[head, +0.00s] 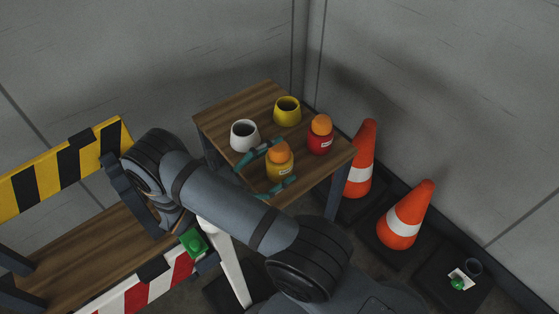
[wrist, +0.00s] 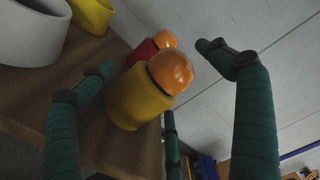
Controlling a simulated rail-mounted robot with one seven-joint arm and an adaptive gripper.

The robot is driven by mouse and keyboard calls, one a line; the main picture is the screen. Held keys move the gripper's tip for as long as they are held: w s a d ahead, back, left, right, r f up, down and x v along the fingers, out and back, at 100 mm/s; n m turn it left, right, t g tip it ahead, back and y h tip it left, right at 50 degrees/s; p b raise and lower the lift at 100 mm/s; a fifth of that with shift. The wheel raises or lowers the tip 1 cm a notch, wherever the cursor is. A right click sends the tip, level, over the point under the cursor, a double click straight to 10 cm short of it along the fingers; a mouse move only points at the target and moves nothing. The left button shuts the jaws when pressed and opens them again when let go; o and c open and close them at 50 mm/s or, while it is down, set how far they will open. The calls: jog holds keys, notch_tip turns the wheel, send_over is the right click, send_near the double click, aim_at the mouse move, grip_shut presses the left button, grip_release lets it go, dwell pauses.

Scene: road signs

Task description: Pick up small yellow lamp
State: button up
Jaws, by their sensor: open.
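The small yellow lamp (head: 281,170) has a yellow body, an orange dome and a pale label. It stands upright near the front edge of the small wooden table. In the wrist view the yellow lamp (wrist: 138,98) sits ahead, between my spread teal fingers. My gripper (head: 268,171) is open and empty, with one finger on the far side of the lamp and one on the near side. It also shows in the wrist view (wrist: 155,58). I cannot tell whether any finger touches the lamp.
A red lamp (head: 320,138) with an orange dome stands just behind-right. A white cup (head: 244,135) and a yellow cup (head: 287,111) are behind-left on the table (head: 220,112). Traffic cones (head: 400,225) stand right of the table. Striped barriers (head: 65,168) are at left.

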jog(key=shift+w+d, duration=0.35)
jog(key=shift+d, duration=0.2)
jog(key=shift+c, duration=0.3)
